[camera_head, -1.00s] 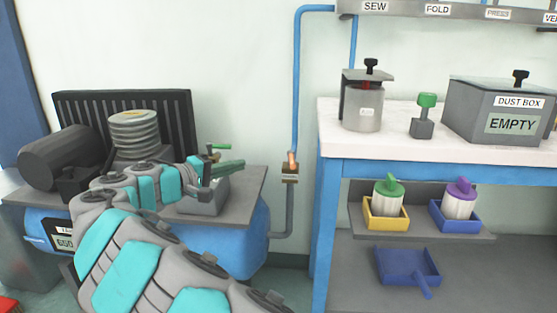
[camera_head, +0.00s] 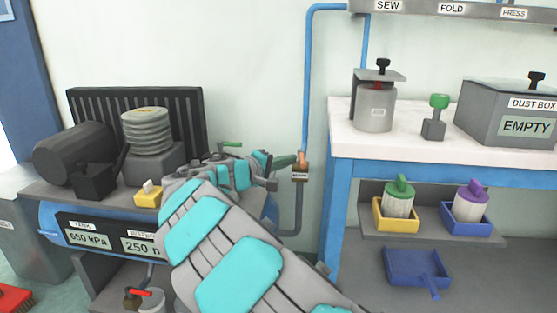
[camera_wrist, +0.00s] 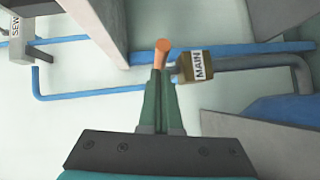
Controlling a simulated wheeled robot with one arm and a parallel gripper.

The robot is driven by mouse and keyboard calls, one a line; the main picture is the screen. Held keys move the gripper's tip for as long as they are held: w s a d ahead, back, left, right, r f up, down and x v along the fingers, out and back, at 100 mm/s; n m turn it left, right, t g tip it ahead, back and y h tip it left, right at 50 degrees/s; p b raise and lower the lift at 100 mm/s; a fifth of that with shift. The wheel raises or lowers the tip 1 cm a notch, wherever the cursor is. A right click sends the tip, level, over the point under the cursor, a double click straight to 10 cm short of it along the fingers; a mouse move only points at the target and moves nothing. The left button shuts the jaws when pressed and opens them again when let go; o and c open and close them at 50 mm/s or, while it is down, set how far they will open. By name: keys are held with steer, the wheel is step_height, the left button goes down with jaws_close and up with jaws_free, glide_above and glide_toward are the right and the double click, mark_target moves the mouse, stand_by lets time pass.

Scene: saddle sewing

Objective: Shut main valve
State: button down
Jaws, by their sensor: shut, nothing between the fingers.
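The main valve (camera_head: 300,173) is a small brown block on the pipe between the compressor and the bench. Its label reads MAIN in the wrist view (camera_wrist: 197,67). The orange lever (camera_head: 302,158) sits at the top of the block and shows in the wrist view (camera_wrist: 162,47) just beyond my fingertips. My gripper (camera_head: 287,162) has green fingers, shut and empty, immediately left of the lever. In the wrist view my gripper (camera_wrist: 160,75) points at the lever. I cannot tell whether they touch. Part of the lever is hidden behind the fingertips.
The blue compressor tank (camera_head: 60,222) with gauges stands left, a yellow switch block (camera_head: 148,194) on top. The workbench (camera_head: 345,145) stands close right of the valve. A blue pipe (camera_head: 306,80) rises above it. Bare wall lies behind.

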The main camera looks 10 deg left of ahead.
mark_target(301, 163)
steer(key=shift+s+d+n+t+y+b, duration=0.2)
steer(key=shift+d+n+t+y+b, duration=0.45)
steer(key=shift+y+b, duration=0.35)
stand_by(0.3)
steer(key=shift+s+d+n+t+y+b, duration=0.1)
steer(key=shift+d+n+t+y+b, duration=0.45)
steer(key=shift+n+y+b, duration=0.4)
steer(key=shift+d+n+t+y+b, duration=0.3)
steer(key=shift+d+n+y+b, duration=0.35)
steer(key=shift+y+b, duration=0.4)
steer(key=shift+w+d+b, duration=0.35)
steer(key=shift+w+d, duration=0.05)
steer(key=shift+d, duration=0.45)
steer(key=shift+w+d+b, duration=0.35)
steer(key=shift+d+b, duration=0.05)
steer(key=shift+d, duration=0.5)
steer(key=shift+w+d+b, duration=0.35)
steer(key=shift+w+d, duration=0.05)
steer(key=shift+d, duration=0.45)
